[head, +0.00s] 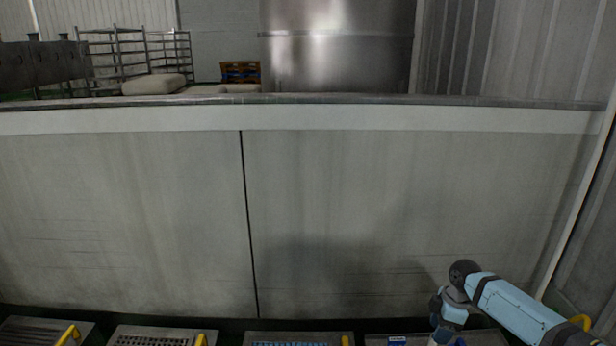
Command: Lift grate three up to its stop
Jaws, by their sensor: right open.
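Several metal grates lie in a row along the bottom edge of the head view, cut off by the frame. The third from the left (298,337) has bluish slots and a yellow handle (346,340) at its right end. I see no number on it. My left gripper is out of view.
The first grate (30,328) and second grate (135,334) also have yellow handles. A tall grey wall panel (380,210) with a pale top rail stands behind the row. Beyond it are metal racks (118,55) and an orange crate (240,68).

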